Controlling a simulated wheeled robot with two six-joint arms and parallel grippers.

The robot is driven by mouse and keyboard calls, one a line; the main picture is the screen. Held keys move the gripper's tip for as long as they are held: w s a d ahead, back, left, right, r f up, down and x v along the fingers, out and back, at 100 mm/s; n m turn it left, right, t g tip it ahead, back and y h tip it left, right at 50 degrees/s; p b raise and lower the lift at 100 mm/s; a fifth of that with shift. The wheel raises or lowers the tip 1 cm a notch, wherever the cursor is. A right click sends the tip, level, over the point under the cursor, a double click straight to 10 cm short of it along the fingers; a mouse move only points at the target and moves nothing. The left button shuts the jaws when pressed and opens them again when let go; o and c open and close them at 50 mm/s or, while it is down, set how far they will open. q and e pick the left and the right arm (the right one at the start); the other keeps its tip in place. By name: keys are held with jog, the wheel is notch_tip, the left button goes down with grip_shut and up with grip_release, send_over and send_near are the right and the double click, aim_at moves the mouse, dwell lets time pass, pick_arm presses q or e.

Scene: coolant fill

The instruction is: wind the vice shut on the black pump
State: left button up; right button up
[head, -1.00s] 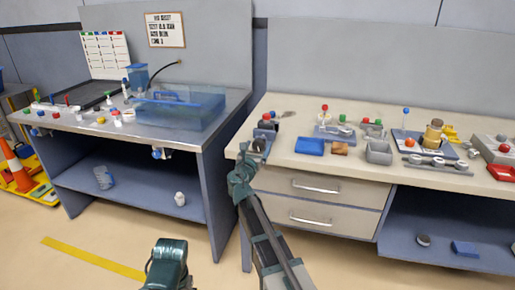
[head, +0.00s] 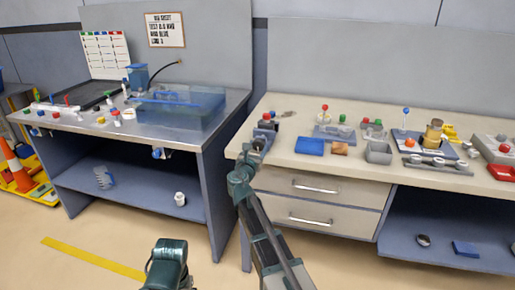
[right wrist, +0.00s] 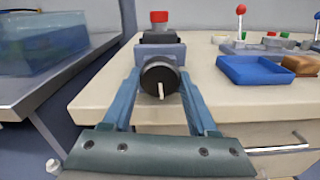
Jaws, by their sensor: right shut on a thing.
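The vice (right wrist: 176,52) is a blue-grey block at the left front corner of the right bench; it is small in the head view (head: 268,126). The black pump (right wrist: 155,37) with a red cap stands upright at the vice, behind its front block. Whether the jaws touch it is hidden. A round black handle (right wrist: 152,74) with a pale pin faces me on the front of the vice. My right gripper (right wrist: 161,82) has its two blue fingers closed on the handle's sides; it also shows in the head view (head: 258,146).
A blue tray (right wrist: 255,72) and a brown block (right wrist: 300,66) lie right of the vice. A red-knobbed lever (right wrist: 240,12) stands behind them. The left bench with a clear blue tank (head: 180,108) is across a gap. Drawers are below the right bench top.

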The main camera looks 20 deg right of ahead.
jog(key=o, duration=1.4)
jog(key=shift+s, duration=0.1)
jog(key=v, duration=1.3)
jog(key=shift+s+a, duration=0.2)
jog(key=shift+s, duration=0.1)
jog(key=x, duration=1.4)
jog(key=shift+a, duration=0.1)
